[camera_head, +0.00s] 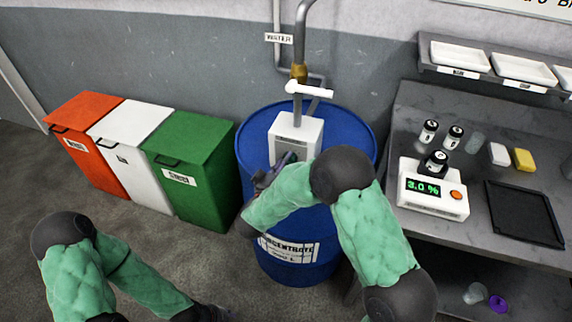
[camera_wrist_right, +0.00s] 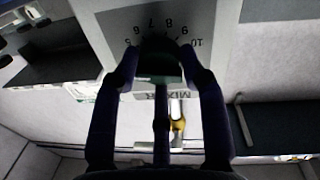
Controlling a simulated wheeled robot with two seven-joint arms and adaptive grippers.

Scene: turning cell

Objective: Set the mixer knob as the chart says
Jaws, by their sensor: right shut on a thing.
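The mixer (camera_head: 296,134) is a pale box with a grey face on top of the blue concentrate drum (camera_head: 252,165). In the right wrist view its dial plate (camera_wrist_right: 205,18) shows the numbers 5 to 10 along an arc; the lower numbers are hidden. The dark knob (camera_wrist_right: 158,62) sits between the fingertips of my right gripper (camera_wrist_right: 160,72), which is shut on it. In the head view my right gripper (camera_head: 273,173) reaches the mixer face from the front. The knob's pointer cannot be made out. My left gripper (camera_head: 222,314) is low at the bottom edge, barely visible. No chart is readable.
A water pipe with a white-handled tap (camera_head: 308,89) stands behind the mixer. Red, white and green bins (camera_head: 190,165) are at left. At right, a bench holds a meter (camera_head: 432,190) reading 3.0 %, small bottles and a black tray (camera_head: 523,213).

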